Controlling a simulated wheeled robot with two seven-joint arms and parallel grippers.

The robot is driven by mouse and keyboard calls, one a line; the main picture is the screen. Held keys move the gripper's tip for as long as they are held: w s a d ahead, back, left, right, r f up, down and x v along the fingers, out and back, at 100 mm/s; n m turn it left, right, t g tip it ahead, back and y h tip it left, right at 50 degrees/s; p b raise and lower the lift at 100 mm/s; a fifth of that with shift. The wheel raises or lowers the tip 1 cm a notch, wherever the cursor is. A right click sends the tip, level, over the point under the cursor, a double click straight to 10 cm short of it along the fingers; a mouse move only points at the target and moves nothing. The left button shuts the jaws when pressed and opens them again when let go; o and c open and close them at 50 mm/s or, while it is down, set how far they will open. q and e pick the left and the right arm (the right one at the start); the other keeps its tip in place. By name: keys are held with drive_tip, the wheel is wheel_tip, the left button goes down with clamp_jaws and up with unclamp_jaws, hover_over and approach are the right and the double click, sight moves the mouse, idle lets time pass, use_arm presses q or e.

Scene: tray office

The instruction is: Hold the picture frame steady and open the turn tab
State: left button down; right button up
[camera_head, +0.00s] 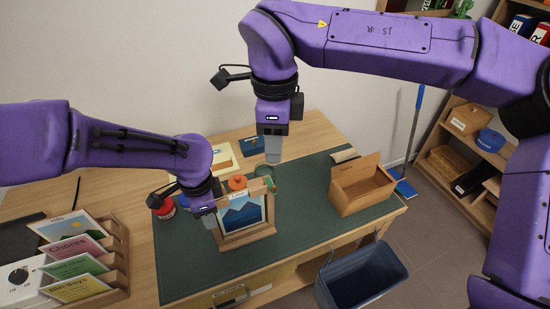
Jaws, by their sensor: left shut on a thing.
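The wooden picture frame (258,234) stands on the green desk mat, with a blue mountain picture in it. My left gripper (210,219) is shut on the frame's left side. A small orange piece (237,183) shows at the frame's top edge. I cannot tell whether it is the turn tab. My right gripper (270,155) points down above and behind the frame's top right, apart from it. Its fingers overlap in this view, so their opening does not show.
A file rack (119,258) with cards is at the left. A red jar (163,208) is left of the frame. A dark bin (372,264) stands in front of the desk.

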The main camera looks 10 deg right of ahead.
idle(0.3)
use_arm(q)
drive_tip(key=c, duration=0.6)
unclamp_jaws()
drive_tip(key=shift+o, duration=0.2)
